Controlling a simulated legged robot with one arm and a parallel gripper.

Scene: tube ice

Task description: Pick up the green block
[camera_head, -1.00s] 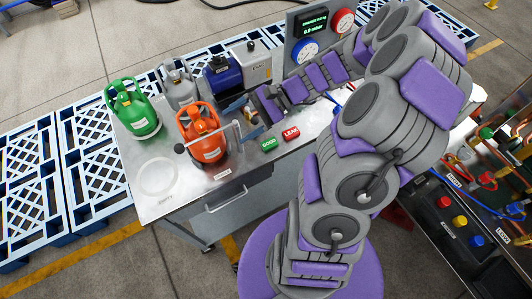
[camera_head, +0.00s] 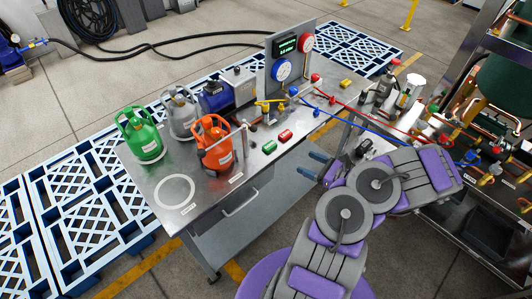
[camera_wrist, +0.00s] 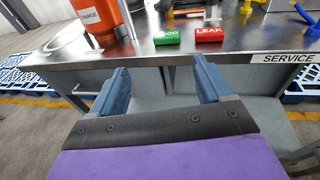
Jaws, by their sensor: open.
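The green block (camera_head: 269,147), labelled GOOD, lies flat on the steel table (camera_head: 290,160) near its front edge. It also shows in the wrist view (camera_wrist: 167,37), ahead of and above my fingertips. My gripper (camera_head: 315,167) is open and empty, in front of the table edge and apart from the block. Its two blue fingers (camera_wrist: 160,78) show in the wrist view with a wide gap between them. The red block (camera_head: 285,135), labelled LEAK, lies just right of the green block.
An orange cylinder (camera_head: 213,146) stands left of the green block, with a green cylinder (camera_head: 143,140) farther left. A gauge panel (camera_head: 287,62) stands behind. Red and blue hoses (camera_head: 370,126) run to the right. The table's front edge (camera_wrist: 150,60) lies between my fingers and the blocks.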

